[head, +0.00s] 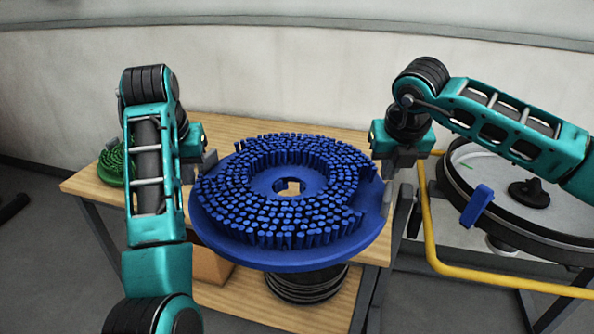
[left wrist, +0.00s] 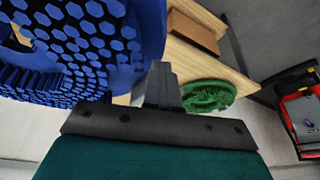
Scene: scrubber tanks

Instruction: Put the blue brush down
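The blue brush (head: 235,236) is a large round disc with a hole in the middle and its bristles facing up. It is raised in front of me, over the front part of the wooden table (head: 232,128). My left gripper (head: 205,163) is at its left rim and my right gripper (head: 389,187) at its right rim; both appear shut on it, with their fingertips partly hidden. In the left wrist view the brush (left wrist: 95,45) fills the upper left, against a dark finger of my left gripper (left wrist: 160,88).
A green round brush (head: 112,165) lies at the table's left end; it also shows in the left wrist view (left wrist: 208,96). A brown box (head: 210,265) sits below the tabletop. At right, a yellow rail (head: 428,225) borders a round machine (head: 520,190) with a blue clip.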

